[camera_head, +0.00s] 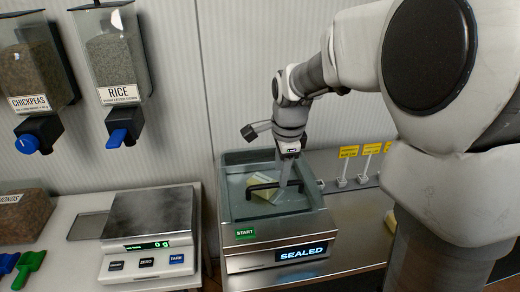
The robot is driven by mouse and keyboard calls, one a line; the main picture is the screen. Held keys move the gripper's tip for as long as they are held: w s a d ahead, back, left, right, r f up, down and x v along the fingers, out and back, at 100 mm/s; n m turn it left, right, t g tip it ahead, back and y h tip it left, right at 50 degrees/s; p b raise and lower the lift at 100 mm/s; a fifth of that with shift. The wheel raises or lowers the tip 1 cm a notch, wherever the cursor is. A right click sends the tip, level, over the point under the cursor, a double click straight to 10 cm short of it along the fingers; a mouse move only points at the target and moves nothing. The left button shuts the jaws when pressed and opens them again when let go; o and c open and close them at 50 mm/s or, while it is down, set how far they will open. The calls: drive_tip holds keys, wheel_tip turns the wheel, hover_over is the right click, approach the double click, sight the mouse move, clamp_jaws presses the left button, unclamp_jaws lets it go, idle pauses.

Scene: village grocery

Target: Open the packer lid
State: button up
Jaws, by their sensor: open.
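The packer (250,262) is a steel box machine with a green START button and a display reading SEALED. Its clear lid (240,207) lies closed over the chamber and carries a black bar handle (262,186). A pale yellow packet (264,194) shows through the lid. My gripper (286,181) points down at the right part of the handle, with its jaws open. The fingers overlap the handle in this view, and I cannot tell whether they touch it.
A scale (148,255) reading 0 g stands left of the packer. Chickpeas (30,75) and rice (115,65) dispensers hang on the wall. Several yellow price tags (348,152) stand behind right. A green scoop (28,268) lies far left. The steel counter (350,225) right of the packer is partly clear.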

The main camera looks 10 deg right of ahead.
drive_tip(key=shift+w+f, duration=0.2)
drive_tip(key=shift+f, duration=0.7)
drive_tip(key=shift+w+f, duration=0.15)
drive_tip(key=shift+f, duration=0.7)
clamp_jaws()
